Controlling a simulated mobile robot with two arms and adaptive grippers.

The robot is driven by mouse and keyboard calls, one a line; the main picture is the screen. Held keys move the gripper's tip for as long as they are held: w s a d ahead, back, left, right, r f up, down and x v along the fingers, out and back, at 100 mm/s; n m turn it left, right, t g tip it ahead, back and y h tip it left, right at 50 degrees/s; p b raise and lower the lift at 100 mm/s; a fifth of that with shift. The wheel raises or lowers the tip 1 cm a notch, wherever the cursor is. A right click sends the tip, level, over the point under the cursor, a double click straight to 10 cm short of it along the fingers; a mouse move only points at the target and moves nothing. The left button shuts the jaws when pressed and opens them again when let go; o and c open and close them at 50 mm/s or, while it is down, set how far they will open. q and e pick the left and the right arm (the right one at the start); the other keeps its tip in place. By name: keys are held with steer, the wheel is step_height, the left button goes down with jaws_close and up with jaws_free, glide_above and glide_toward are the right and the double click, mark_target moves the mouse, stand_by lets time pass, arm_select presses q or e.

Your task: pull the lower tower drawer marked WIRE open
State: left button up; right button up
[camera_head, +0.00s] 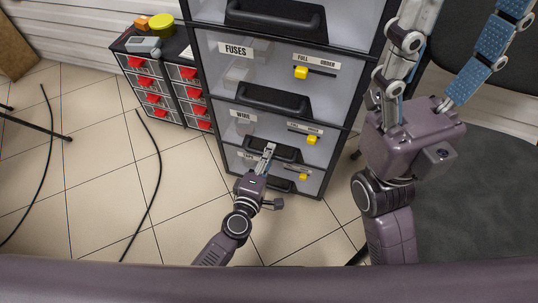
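The grey tower drawer marked WIRE (260,126) is in the lower part of the tower, below the FUSES drawer, and looks shut. Its dark handle (286,156) runs along its lower edge. My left gripper (268,153) reaches up from below, and its fingers overlap the middle of this handle in the view. I cannot tell whether they touch or grip it. My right gripper (452,40) is raised at the right, close to the camera, with its fingers spread wide and nothing seen between them. It is apart from the WIRE drawer.
The FUSES drawer (270,70) is above, and another drawer (312,178) is below, partly behind my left gripper. A small rack of red-handled bins (155,88) stands left of the tower. Black hoses (156,180) lie on the tiled floor. The floor before the tower is mostly clear.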

arm_select(q)
steer(key=shift+c, duration=0.6)
jaws_close()
